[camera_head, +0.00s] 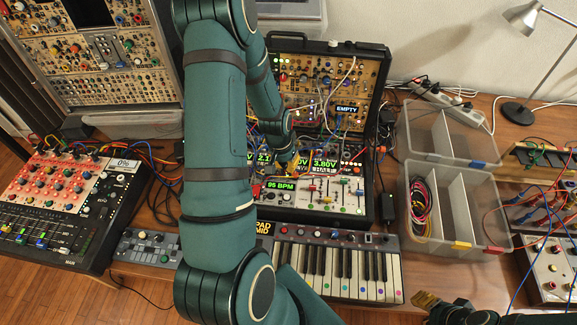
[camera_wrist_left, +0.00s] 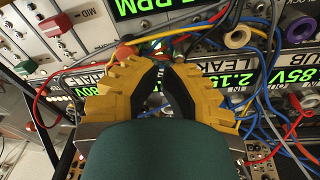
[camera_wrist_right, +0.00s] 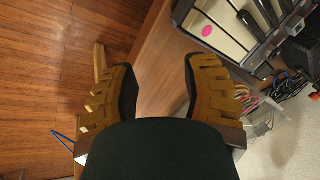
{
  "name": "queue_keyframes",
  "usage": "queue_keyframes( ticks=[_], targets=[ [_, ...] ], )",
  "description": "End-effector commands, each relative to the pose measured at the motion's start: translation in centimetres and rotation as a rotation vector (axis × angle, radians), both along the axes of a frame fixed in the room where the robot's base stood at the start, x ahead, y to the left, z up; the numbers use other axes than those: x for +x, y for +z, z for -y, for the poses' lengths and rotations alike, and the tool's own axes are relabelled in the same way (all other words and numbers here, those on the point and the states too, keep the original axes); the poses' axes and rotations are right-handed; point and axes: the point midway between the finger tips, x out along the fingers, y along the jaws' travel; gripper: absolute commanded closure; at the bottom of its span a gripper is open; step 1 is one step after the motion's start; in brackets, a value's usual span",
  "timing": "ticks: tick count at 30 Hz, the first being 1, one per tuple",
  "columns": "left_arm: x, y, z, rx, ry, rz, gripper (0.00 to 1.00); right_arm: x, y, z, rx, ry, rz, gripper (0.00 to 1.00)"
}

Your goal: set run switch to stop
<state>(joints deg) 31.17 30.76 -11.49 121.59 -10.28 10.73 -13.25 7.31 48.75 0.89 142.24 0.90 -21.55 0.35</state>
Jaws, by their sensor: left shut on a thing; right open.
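The modular case (camera_head: 318,62) stands open in the middle of the table, with lit green displays on its lower panel. A 95 BPM display (camera_head: 281,185) shows on it. My left gripper (camera_head: 291,163) reaches down to this panel, just above that display. In the left wrist view its yellow fingers (camera_wrist_left: 158,66) meet around a small thing at the panel, which fits the run switch. The fingers and cables hide it, so its position cannot be read. My right gripper (camera_head: 427,300) is open and empty at the bottom right. In the right wrist view its fingers (camera_wrist_right: 155,80) stand wide apart.
Patch cables (camera_wrist_left: 205,30) cross the panel close around the left fingers. A keyboard (camera_head: 340,268) lies in front of the case. Clear plastic bins (camera_head: 449,190) stand to its right, and a red-and-black mixer (camera_head: 62,205) to its left.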

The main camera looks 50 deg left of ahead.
Motion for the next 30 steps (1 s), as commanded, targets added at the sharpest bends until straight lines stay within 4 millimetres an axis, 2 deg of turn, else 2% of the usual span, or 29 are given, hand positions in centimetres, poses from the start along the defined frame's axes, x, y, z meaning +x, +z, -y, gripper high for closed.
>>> queue_keyframes(
  ticks=[15, 23, 30],
  targets=[
    [-0.7, 0.3, 0.4, 0.004, 0.000, 0.004, 1.00, -0.3, -0.9, -0.1, 0.002, 0.005, -0.007, 0.53],
    [-0.7, 0.4, 0.3, 0.003, 0.001, 0.003, 1.00, -0.2, -0.7, -0.1, 0.002, 0.004, -0.006, 0.53],
    [-0.6, 1.3, 0.3, 0.003, 0.001, 0.004, 1.00, -0.2, -0.1, -0.1, 0.002, 0.004, -0.006, 0.53]
  ],
)
